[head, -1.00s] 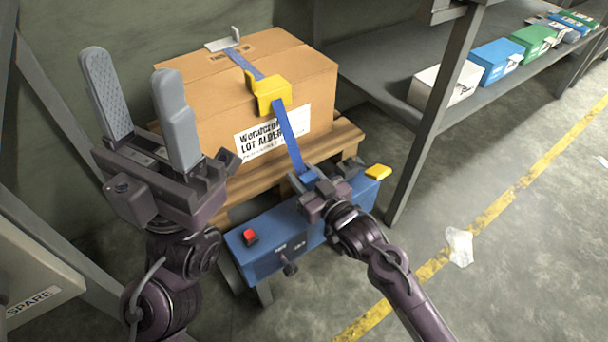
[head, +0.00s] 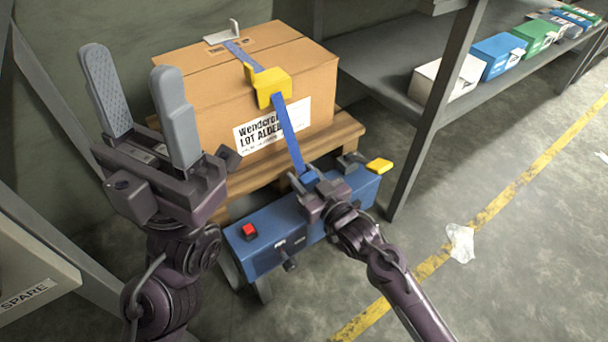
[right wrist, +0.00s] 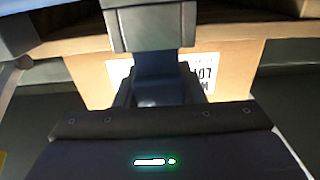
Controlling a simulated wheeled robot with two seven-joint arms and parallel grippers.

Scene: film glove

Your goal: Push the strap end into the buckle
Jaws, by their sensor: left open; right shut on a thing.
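A blue strap (head: 287,128) runs over the top of a cardboard box, through a yellow corner piece (head: 271,87), and down the box front. Its lower end meets a blue piece (head: 309,177) just above the blue tool body (head: 275,238); I cannot tell whether this is the strap end or the buckle. My right gripper (head: 316,190) is shut at this blue piece, above the tool. The right wrist view shows the dark blue strap (right wrist: 155,66) leading to the dark jaws (right wrist: 158,88). My left gripper (head: 132,62) is open and empty, raised left of the box.
The cardboard box (head: 200,100) sits on a wooden pallet (head: 345,131). The tool has a red button (head: 249,231) and a yellow lever (head: 379,165). A shelf post (head: 430,110) stands to the right.

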